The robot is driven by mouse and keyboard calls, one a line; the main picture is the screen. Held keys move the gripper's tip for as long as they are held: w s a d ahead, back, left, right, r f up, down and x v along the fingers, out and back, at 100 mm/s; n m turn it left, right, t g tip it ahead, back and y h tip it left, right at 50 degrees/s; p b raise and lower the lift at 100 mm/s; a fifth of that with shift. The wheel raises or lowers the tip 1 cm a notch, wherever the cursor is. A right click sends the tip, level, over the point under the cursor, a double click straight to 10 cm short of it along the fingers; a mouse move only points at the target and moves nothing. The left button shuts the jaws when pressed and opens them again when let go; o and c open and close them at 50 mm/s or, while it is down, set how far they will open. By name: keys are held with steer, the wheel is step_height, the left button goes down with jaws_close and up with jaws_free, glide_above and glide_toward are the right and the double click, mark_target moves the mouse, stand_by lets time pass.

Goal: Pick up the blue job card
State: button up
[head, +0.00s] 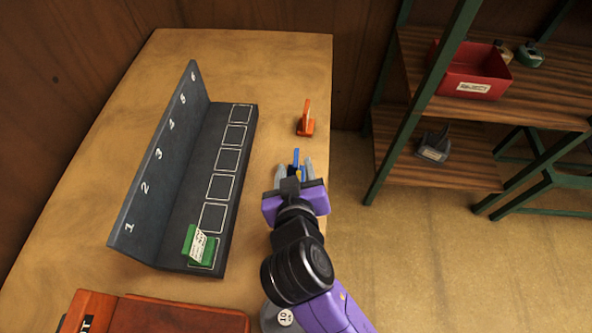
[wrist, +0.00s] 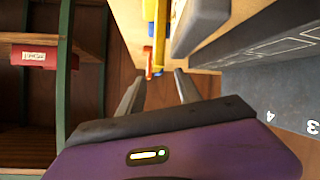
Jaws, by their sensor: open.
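The blue job card shows as a narrow blue strip (head: 296,156) just past and between my fingertips, above the right edge of the workbench. In the wrist view the blue strip (wrist: 159,38) is seen nearly edge-on, with yellow beside it, beyond the fingers. My gripper (head: 295,167) is open, its two grey fingers pointing toward the card. The fingers also show in the wrist view (wrist: 160,76), apart, with nothing visibly clamped. The gripper hides the card's lower part in the head view, and I cannot tell whether either finger touches it.
A dark numbered rack (head: 157,185) stands left of my gripper, with a green card (head: 190,243) at slot 1. An orange card (head: 305,121) stands farther back on the workbench (head: 240,55). A shelf with a red reject bin (head: 465,68) is at right. A red-brown case (head: 175,314) lies in front.

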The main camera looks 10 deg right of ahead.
mark_target(296, 168)
steer(key=shift+x, duration=1.5)
steer(key=shift+s, duration=0.1)
steer(key=shift+c, duration=0.4)
jaws_close()
steer(key=shift+s+d+f, duration=0.1)
steer(key=shift+f, duration=0.1)
